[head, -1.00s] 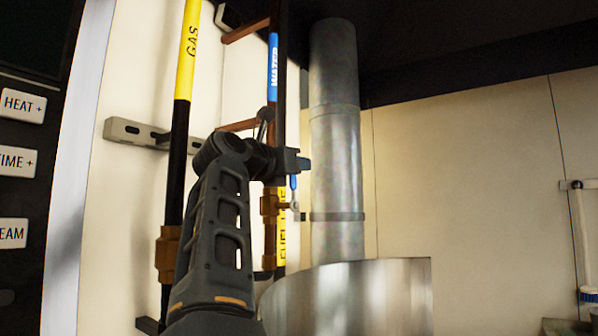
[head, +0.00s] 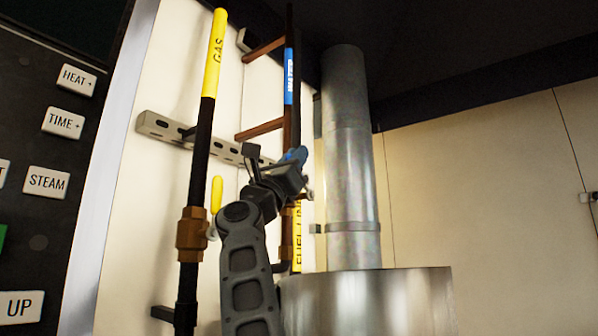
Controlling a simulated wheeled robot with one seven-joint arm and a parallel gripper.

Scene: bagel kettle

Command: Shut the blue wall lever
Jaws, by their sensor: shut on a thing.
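The blue wall lever (head: 297,154) shows as a small blue piece at my gripper, by the thin pipe with the blue water label (head: 289,76). My gripper (head: 291,169) is shut on the blue lever. The gripper and wrist hide most of the lever and its valve, so its exact angle cannot be told.
The black gas pipe (head: 201,150), with a brass valve (head: 191,233) and a yellow lever (head: 216,193), stands left of my arm. A slotted metal rail (head: 165,129) crosses behind it. A wide metal flue (head: 349,160) and a steel kettle (head: 370,300) stand close on the right. A button panel (head: 60,150) is at far left.

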